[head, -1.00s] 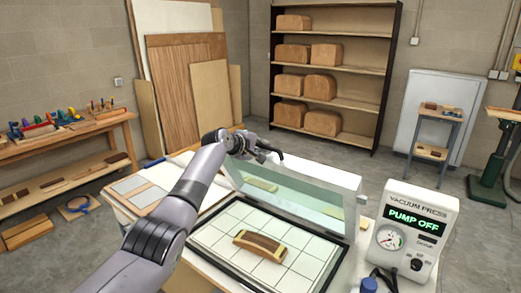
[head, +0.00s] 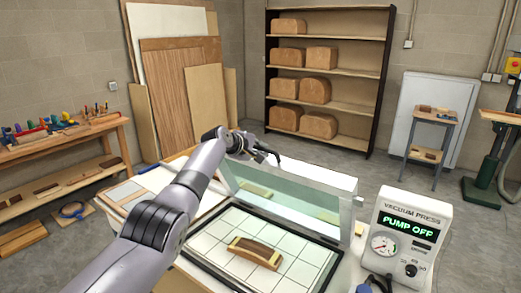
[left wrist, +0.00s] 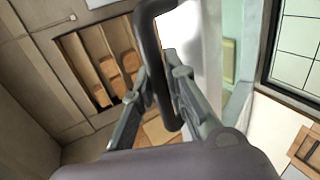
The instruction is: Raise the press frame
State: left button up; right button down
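The press frame (head: 290,205), a pale frame with a clear greenish sheet, stands steeply raised at the back edge of the press bed (head: 215,252). A curved, two-toned wooden lamination (head: 255,252) lies on the white gridded bed. My left gripper (head: 258,150) is at the frame's top edge. In the left wrist view, the dark handle (left wrist: 152,30) passes between its two fingers (left wrist: 160,85), which look closed against it on both sides. The exact contact at the fingertips is small and partly hidden.
The vacuum press box (head: 410,235) stands right of the bed and reads "PUMP OFF". A blue-capped item (head: 364,287) is beside it. A bench with tools (head: 60,140) stands left, and a shelf (head: 330,75) stands at the back.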

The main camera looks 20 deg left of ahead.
pick_arm(q)
jog(key=o, duration=0.4)
jog(key=shift+w+f, duration=0.1)
jog(key=shift+f, duration=0.05)
jog(key=shift+o, duration=0.2)
pick_arm(e)
jog(key=shift+d, duration=0.25)
pick_arm(q)
jog(key=shift+v, duration=0.85)
jog(key=v, duration=1)
jog(key=shift+s, duration=0.2)
